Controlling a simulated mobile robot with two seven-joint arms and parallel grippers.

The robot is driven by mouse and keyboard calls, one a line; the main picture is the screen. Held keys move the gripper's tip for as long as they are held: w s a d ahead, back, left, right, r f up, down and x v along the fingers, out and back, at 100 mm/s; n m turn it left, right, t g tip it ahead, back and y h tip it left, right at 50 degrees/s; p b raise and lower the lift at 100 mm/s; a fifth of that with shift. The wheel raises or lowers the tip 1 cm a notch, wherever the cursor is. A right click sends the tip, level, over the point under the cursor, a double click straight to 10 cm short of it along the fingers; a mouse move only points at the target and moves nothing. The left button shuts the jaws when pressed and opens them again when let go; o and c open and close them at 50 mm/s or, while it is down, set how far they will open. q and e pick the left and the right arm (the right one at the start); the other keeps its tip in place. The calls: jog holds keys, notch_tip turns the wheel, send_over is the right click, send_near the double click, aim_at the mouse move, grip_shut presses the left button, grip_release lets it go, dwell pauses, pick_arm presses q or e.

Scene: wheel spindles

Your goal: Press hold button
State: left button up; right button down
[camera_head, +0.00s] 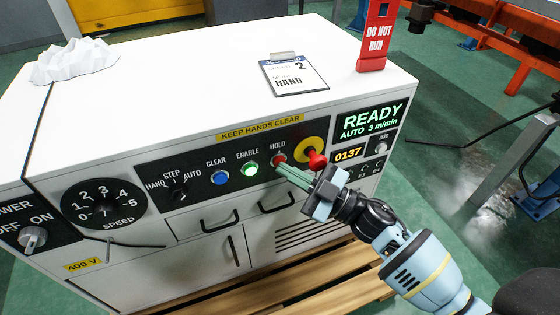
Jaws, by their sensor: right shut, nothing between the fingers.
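The red HOLD button (278,160) sits on the black control panel of a white cabinet, under its "HOLD" label. My right gripper (284,171) is shut, with nothing between its fingers. Its greenish fingertips are right at the lower edge of the button and cover part of it. I cannot tell whether they touch it or whether it is pushed in. My left gripper is not in view.
A red mushroom knob (317,160) on a yellow ring is close right of the fingers. The lit green ENABLE button (250,169) and blue CLEAR button (219,177) are to the left. The display (369,121) reads READY, AUTO 3 m/min. A clipboard (294,76) lies on top.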

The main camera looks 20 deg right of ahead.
jog(key=shift+w, duration=0.2)
jog(key=shift+s, duration=0.1)
dwell(0.4)
jog(key=shift+s+p, duration=0.5)
jog(key=shift+s, duration=0.2)
jog(key=s+p, duration=0.2)
jog(key=s, duration=0.3)
dwell(0.9)
